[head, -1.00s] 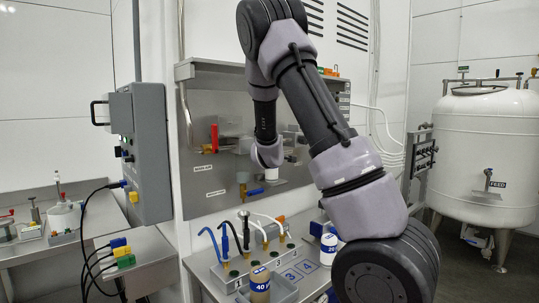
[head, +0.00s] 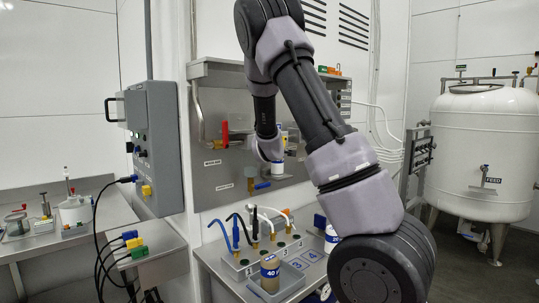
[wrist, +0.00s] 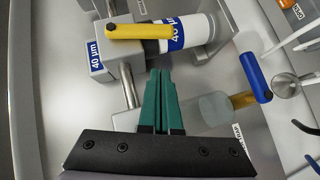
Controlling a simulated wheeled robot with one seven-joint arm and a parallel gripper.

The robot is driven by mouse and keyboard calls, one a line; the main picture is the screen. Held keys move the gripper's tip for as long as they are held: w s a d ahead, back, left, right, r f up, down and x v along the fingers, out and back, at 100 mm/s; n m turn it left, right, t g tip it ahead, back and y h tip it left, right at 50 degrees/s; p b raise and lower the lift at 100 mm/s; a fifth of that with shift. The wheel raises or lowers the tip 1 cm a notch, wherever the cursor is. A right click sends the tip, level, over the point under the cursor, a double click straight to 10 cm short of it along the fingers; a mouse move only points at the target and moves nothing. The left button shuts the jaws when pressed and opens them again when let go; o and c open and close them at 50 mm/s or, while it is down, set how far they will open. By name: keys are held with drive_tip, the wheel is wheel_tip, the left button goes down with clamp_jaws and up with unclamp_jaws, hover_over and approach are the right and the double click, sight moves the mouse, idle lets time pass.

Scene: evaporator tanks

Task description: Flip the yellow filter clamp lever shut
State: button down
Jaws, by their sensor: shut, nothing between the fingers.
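The yellow filter clamp lever (wrist: 140,32) is at the top of the wrist view, a straight bar with a dark pivot at its left end. In the head view my gripper is hidden behind my wrist, in front of the wall panel. A part of the white and blue filter (head: 277,168) shows below my wrist there.
A blue-handled valve (wrist: 256,77) with a brass fitting sits right of my fingers; it also shows in the head view (head: 262,185). A red handle (head: 224,133) is on the panel to the left. Bottles and hoses (head: 255,230) stand on the bench below.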

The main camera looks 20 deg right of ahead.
drive_tip(key=v, duration=0.9)
drive_tip(key=shift+f, duration=0.3)
drive_tip(key=shift+s, duration=0.1)
